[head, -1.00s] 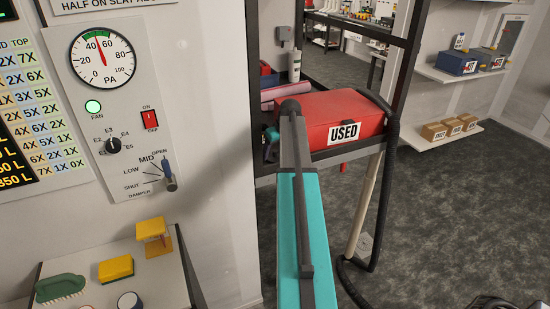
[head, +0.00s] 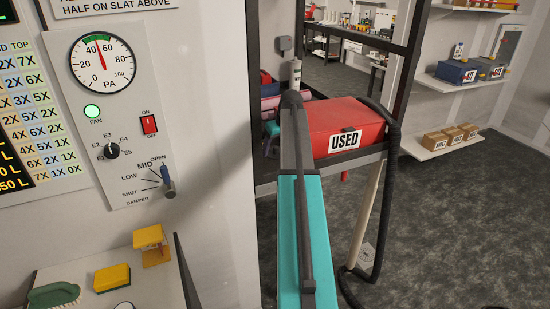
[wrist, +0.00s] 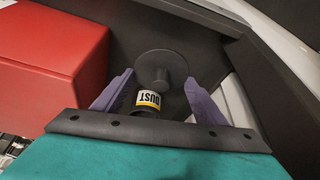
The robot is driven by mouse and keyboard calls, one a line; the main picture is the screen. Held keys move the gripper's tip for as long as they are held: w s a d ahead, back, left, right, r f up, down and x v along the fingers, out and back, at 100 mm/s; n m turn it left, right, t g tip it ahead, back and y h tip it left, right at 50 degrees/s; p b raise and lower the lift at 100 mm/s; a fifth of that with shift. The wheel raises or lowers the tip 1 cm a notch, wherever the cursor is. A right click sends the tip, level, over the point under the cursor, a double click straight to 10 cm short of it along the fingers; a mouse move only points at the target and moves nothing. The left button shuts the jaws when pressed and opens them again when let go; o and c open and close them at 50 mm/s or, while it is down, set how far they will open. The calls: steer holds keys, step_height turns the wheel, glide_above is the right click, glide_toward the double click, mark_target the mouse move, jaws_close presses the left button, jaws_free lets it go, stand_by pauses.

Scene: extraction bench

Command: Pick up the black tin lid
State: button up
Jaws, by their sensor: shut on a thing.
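The black tin lid (wrist: 153,64) is a dark round disc with a knob, seen in the wrist view between my gripper's two purple fingers. My gripper (wrist: 160,78) is shut on it, with the fingertips at opposite sides of the disc. A dark tin with a white and yellow DUST label (wrist: 149,98) shows just below the lid in the picture. Whether lid and tin still touch is hard to tell. In the head view my arm hides the lid and most of my gripper.
A red box labelled USED (head: 345,118) stands on the shelf beside my arm, and its red side (wrist: 50,65) fills the wrist view's left. A black hose (head: 392,165) hangs at its right. A wall panel (head: 115,130) and a bench with a yellow sponge (head: 112,278) are at left.

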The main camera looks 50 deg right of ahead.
mark_target(276, 147)
steer(key=shift+r+b, duration=0.6)
steer(key=shift+r, duration=1.7)
